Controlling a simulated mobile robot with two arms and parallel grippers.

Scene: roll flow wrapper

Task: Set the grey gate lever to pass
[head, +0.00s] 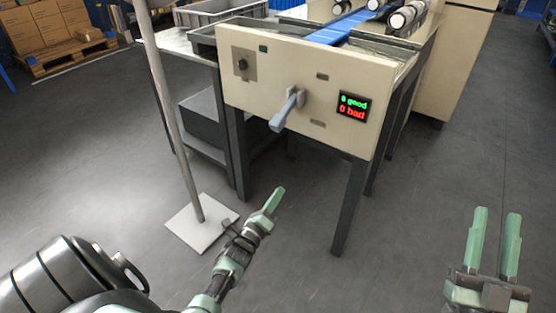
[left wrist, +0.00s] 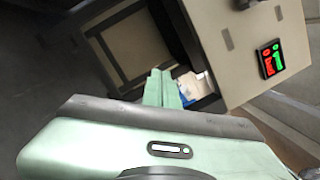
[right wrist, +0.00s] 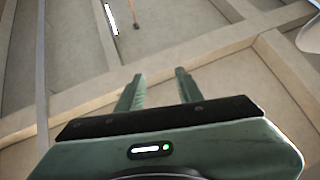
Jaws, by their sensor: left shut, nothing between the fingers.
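The grey gate lever (head: 287,112) sticks out from the middle of the beige front panel (head: 255,85), its handle angled down and to the left. Small plates lie above (head: 322,76) and below (head: 318,124) its pivot, their writing too small to read. My left gripper (head: 274,199) is shut and empty, below and in front of the panel, apart from the lever. Its shut fingers also show in the left wrist view (left wrist: 161,88). My right gripper (head: 494,235) is open and empty at the lower right, far from the lever.
A lit display (head: 354,106) reads "8 good" and "0 bad". A black knob (head: 242,64) sits on the panel's left. A grey pole on a white base plate (head: 202,222) stands left of the machine. A blue conveyor (head: 335,33) runs behind the panel.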

